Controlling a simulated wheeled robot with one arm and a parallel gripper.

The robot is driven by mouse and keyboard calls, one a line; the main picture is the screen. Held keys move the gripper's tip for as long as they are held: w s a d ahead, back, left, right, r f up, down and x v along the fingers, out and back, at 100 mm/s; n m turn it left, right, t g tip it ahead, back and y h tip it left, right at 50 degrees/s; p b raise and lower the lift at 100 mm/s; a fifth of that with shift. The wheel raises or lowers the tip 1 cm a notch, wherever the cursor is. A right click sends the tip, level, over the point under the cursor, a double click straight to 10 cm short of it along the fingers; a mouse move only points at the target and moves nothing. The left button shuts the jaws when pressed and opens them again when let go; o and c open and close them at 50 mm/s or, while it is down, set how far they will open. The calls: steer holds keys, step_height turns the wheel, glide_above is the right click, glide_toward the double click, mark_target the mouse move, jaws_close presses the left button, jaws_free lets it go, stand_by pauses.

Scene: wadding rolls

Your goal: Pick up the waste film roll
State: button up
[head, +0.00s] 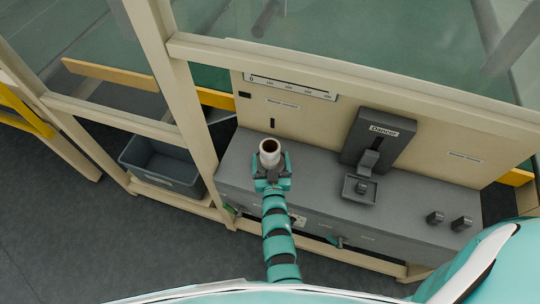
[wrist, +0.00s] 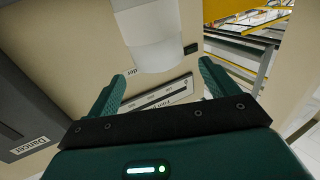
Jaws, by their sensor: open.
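The waste film roll is a short white roll (head: 269,152) with a dark, brown-rimmed core. It stands end-up over the grey machine ledge in the head view. In the wrist view its white side (wrist: 152,40) fills the top middle, cut by the frame's edge. My gripper (head: 271,175) is right at the roll's near side in the head view. In the wrist view the two green fingers of my gripper (wrist: 162,72) are spread, with the roll's lower end near and between their tips. I see gaps on both sides. What supports the roll's underside is hidden.
A dark unit labelled Dancer (head: 378,140) stands on the grey ledge (head: 315,178) to the right. Two small black blocks (head: 448,220) sit farther right. A cream frame post (head: 178,90) and a grey bin (head: 160,163) are at left. A glass panel is above.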

mark_target(270, 141)
steer(key=shift+w+a+f+b, duration=0.15)
steer(key=shift+w+b, duration=0.1)
steer(key=shift+w, duration=0.9)
steer(key=shift+w+d+f+b, duration=0.1)
steer(key=shift+w+b, duration=0.2)
steer(key=shift+w, duration=0.85)
steer(key=shift+w+a+f+b, duration=0.15)
steer(key=shift+w+b, duration=0.1)
steer(key=shift+w, duration=1.3)
steer(key=shift+c, duration=0.3)
steer(key=c, duration=1.1)
steer(key=shift+r, duration=0.15)
